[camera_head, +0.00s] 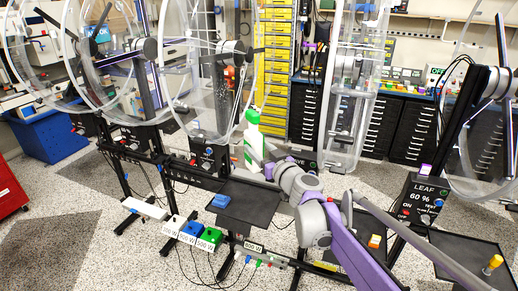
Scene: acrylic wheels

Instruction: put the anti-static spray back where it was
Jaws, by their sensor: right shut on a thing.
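The anti-static spray (252,134), a white and green bottle, stands upright in my right gripper (256,163). My right arm reaches in from the bottom right, and the gripper is shut on the bottle's lower part. The bottle is above the back of a dark tray (250,205), in front of the yellow drawers. The gripper hides part of the bottle, and I cannot tell whether its base touches anything. My left gripper is not in view.
A blue block (221,201) lies on the dark tray's left. Large clear acrylic wheels (207,85) on stands rise at left. Black drawer cabinets (413,130) line the back.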

